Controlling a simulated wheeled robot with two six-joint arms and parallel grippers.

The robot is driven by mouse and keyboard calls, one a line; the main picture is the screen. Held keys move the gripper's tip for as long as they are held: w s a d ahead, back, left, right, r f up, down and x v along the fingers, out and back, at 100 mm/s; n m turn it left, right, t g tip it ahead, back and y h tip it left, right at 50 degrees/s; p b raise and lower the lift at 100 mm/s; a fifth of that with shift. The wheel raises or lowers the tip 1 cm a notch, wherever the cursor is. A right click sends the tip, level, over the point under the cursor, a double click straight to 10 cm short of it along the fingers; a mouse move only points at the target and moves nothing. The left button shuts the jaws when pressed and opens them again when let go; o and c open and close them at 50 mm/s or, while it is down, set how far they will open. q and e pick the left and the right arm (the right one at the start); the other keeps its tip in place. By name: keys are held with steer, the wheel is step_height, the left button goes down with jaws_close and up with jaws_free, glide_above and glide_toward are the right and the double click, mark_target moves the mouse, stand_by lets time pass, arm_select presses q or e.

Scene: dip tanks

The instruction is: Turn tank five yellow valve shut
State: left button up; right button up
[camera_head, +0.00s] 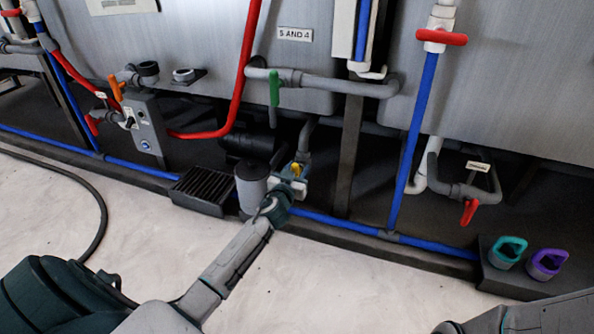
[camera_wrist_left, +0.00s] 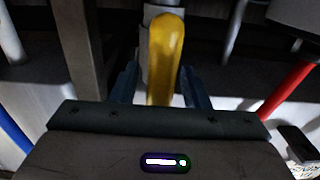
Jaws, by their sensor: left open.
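The yellow valve handle (camera_head: 296,169) sits low on the pipework under the grey tanks, near the middle of the head view. In the left wrist view the yellow handle (camera_wrist_left: 166,58) stands upright, between the two fingers. My left gripper (camera_head: 290,182) reaches to it from the front, and in the wrist view the left gripper (camera_wrist_left: 158,85) is open, with a finger on each side of the handle. I cannot tell whether either finger touches it. The lower end of the handle is hidden behind the gripper body. My right gripper is not seen.
A grey cylinder (camera_head: 252,187) and a black slatted box (camera_head: 204,188) stand just left of the gripper. A green handle (camera_head: 274,88) hangs above. A blue pipe (camera_head: 335,222) runs low along the dark floor edge. Red handles (camera_head: 469,212) are further right.

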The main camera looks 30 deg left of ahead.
arm_select(q)
steer(key=shift+w, duration=0.1)
jaws_close()
steer(key=shift+m, duration=0.3)
steer(key=m, duration=0.4)
steer(key=shift+d+f, duration=0.1)
steer(key=shift+d, duration=0.2)
steer(key=m, duration=0.5)
steer(key=shift+w+d+f, duration=0.1)
steer(key=shift+d+f, duration=0.05)
steer(key=shift+d, duration=0.1)
steer(key=shift+d+f+m+p, duration=0.1)
steer(key=shift+f+m+p, duration=0.1)
steer(key=shift+m, duration=1.15)
steer(key=shift+d+f+m+p, duration=0.1)
steer(key=shift+f+m, duration=0.05)
steer(key=shift+m, duration=1.25)
steer(key=shift+f+m+p, duration=0.1)
steer(key=shift+f+m, duration=0.1)
steer(key=shift+m, duration=1.45)
